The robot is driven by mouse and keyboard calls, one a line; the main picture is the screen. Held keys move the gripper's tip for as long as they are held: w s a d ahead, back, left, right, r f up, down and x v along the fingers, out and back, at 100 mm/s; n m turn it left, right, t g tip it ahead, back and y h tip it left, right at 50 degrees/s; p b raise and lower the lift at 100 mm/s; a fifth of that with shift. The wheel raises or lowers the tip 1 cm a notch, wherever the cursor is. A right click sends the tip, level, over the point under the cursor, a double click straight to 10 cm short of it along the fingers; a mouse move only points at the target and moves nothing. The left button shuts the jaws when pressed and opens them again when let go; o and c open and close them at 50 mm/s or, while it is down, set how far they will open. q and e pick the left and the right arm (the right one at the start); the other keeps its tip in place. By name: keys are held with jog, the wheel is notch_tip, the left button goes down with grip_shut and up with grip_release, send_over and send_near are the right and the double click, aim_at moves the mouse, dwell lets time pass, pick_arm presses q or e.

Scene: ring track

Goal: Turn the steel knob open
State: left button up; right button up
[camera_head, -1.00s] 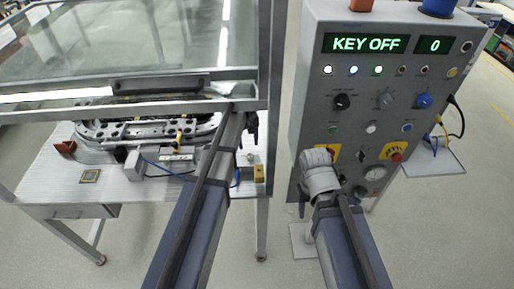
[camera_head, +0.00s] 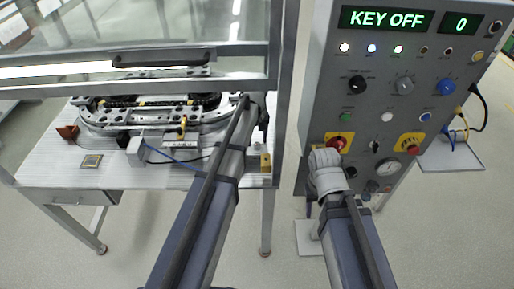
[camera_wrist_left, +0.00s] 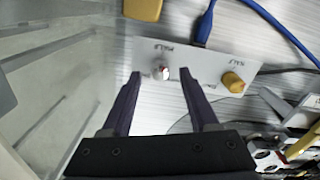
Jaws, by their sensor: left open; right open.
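In the left wrist view a small steel knob (camera_wrist_left: 161,71) with a red mark sits on a pale labelled plate (camera_wrist_left: 195,62). A brass knob (camera_wrist_left: 233,82) sits to its right on the same plate. My left gripper (camera_wrist_left: 160,76) is open, and the steel knob appears between its fingertips; I cannot tell how far off it is in depth. In the head view my left arm (camera_head: 205,215) reaches to the table's right end and mostly hides the plate. My right gripper (camera_head: 314,208) is low before the control panel, its jaws mostly hidden by the wrist.
The grey control panel (camera_head: 318,110) at right reads KEY OFF and 0. A metal frame post (camera_head: 283,90) stands beside my left arm. The table (camera_head: 50,165) carries an oval track (camera_head: 100,122). A yellow block (camera_wrist_left: 142,8) and blue cable (camera_wrist_left: 205,24) lie by the plate.

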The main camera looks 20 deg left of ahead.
pick_arm(q)
jog(key=shift+f+b, duration=0.5)
jog(key=shift+f, duration=0.4)
jog(key=shift+c, duration=0.4)
grip_shut()
